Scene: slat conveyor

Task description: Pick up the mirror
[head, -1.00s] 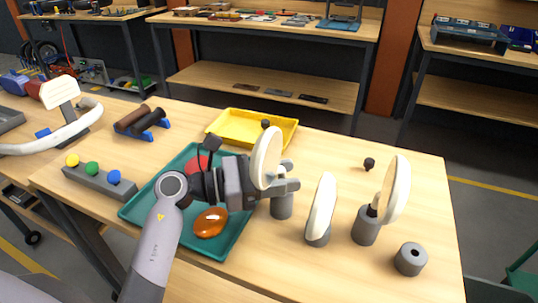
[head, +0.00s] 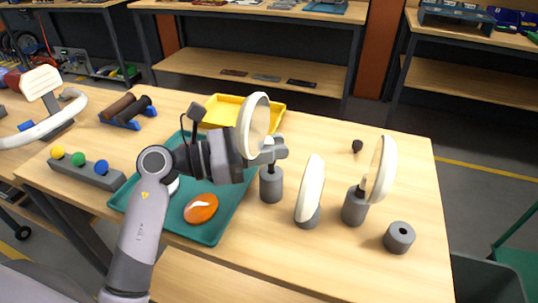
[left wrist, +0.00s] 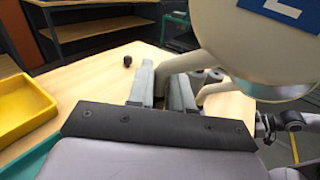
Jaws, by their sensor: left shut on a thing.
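The mirror (head: 253,125) is a round cream-rimmed disc standing upright on edge above the gray socket (head: 271,186). My left gripper (head: 271,150) is shut on its stem, just below the disc. In the left wrist view the two fingers (left wrist: 163,88) close around the pale curved stem, and the back of the mirror (left wrist: 240,45) with a blue label fills the upper right. I cannot tell whether the stem's lower end is clear of the socket.
Two more cream mirrors, a narrow one (head: 312,188) and a round one (head: 383,168), stand in gray sockets to the right. An empty gray socket (head: 399,237) is near the table's right edge. A teal tray (head: 228,222) and yellow tray (head: 262,112) lie close by.

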